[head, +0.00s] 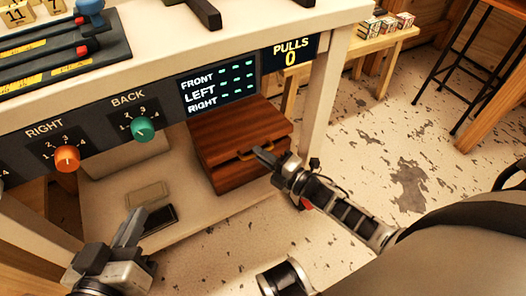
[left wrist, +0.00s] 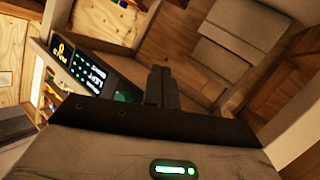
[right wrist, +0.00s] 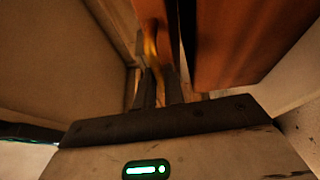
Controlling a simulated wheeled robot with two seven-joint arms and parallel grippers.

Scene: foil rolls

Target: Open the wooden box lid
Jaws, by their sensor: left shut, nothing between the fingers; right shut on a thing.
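The dark reddish-brown wooden box (head: 238,178) sits on the low shelf under the counter. Its lid (head: 228,127) lies over the top, with a dark line between lid and body at the front. A brass handle (head: 243,154) is on the lid's front. My right gripper (head: 262,154) is shut on this handle, which also shows between its fingers in the right wrist view (right wrist: 151,48). Wood of the box (right wrist: 245,40) fills the upper right there. My left gripper (head: 132,226) is shut and empty, well left of the box, low near the shelf's front.
The counter's front panel has an orange knob (head: 67,158), a green knob (head: 143,128) and a display (head: 218,86) above the box. A white counter leg (head: 322,100) stands right of the box.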

